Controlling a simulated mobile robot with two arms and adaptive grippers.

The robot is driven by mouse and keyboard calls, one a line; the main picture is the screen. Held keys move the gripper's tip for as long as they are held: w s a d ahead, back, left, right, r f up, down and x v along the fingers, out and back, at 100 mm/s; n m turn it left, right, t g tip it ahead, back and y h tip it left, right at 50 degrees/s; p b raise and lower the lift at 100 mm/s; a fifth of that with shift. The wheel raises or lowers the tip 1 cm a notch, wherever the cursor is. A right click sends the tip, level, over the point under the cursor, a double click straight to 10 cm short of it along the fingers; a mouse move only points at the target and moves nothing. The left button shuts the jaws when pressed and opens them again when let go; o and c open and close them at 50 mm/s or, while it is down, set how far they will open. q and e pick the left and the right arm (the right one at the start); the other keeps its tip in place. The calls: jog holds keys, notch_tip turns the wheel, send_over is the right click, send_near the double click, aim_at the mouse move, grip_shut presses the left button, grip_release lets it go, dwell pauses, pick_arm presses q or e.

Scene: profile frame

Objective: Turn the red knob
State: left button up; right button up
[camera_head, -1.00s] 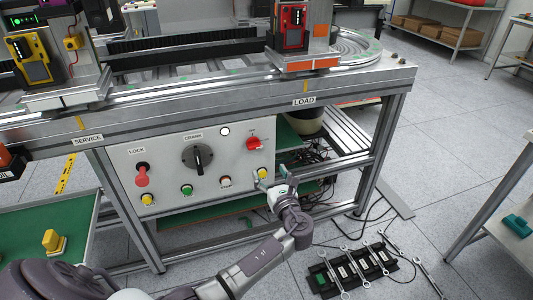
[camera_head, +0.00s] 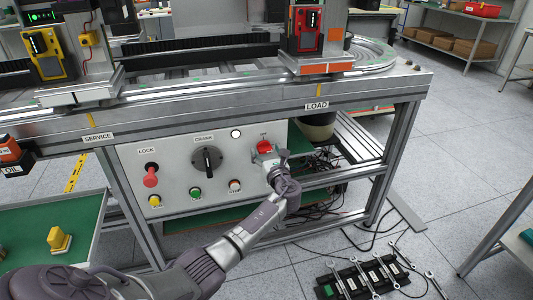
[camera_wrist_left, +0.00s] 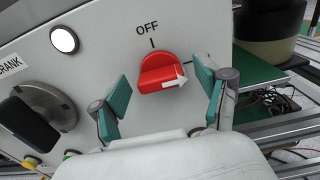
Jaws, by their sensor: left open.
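The red knob (camera_head: 264,147) is on the right part of the white control panel, under a small label. In the left wrist view the knob (camera_wrist_left: 161,74) sits below the word OFF and a short black mark. A white arrow on it points to the right. My left gripper (camera_head: 264,158) is in front of the knob and partly covers it. In the left wrist view its open green-padded fingers (camera_wrist_left: 160,95) stand on either side of the knob, apart from it. My right gripper is not in view.
The panel (camera_head: 180,172) also bears a red LOCK lever (camera_head: 150,177), a black CRANK knob (camera_head: 207,160), a white light (camera_head: 236,134) and several push buttons. Cables hang under the bench at right. A tray with wrenches (camera_head: 360,278) lies on the floor.

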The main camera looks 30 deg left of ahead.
pick_arm(q)
jog(key=shift+c, duration=0.3)
jog(key=c, duration=1.1)
